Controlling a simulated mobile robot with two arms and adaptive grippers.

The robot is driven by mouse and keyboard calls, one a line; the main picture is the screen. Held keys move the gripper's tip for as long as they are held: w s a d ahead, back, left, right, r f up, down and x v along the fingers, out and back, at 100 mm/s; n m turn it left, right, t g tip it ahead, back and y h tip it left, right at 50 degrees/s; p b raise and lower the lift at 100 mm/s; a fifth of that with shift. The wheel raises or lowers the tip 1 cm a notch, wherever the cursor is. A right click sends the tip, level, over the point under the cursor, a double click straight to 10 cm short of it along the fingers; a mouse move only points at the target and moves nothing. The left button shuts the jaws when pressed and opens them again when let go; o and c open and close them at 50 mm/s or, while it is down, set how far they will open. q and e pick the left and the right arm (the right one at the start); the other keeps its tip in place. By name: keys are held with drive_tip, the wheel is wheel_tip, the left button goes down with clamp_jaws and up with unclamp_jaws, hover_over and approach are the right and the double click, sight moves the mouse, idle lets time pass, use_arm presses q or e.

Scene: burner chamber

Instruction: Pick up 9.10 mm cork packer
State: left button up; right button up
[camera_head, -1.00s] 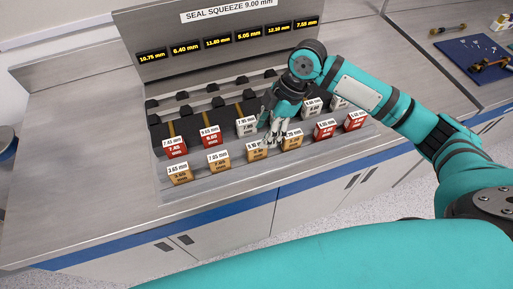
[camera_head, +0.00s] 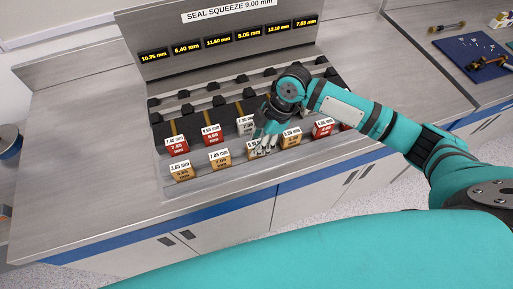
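The cork packer that appears to be the 9.10 mm one (camera_head: 252,151) is a small tan block with a white label. It stands in the front row of the rack in the head view, and its label is partly covered by my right gripper. My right gripper (camera_head: 263,149) points down at this block, with its fingers at the block's top and right side. I cannot tell whether the fingers touch it or how far they are closed. My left gripper is not in view.
Tan blocks stand on both sides: 7.05 mm (camera_head: 219,159), another (camera_head: 290,138) close on the right, and one (camera_head: 181,172) far left. Red blocks (camera_head: 211,136) and a white block (camera_head: 245,126) stand behind. The steel counter (camera_head: 90,165) at left is clear.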

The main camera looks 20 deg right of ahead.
clamp_jaws()
drive_tip(key=shift+r, duration=0.1)
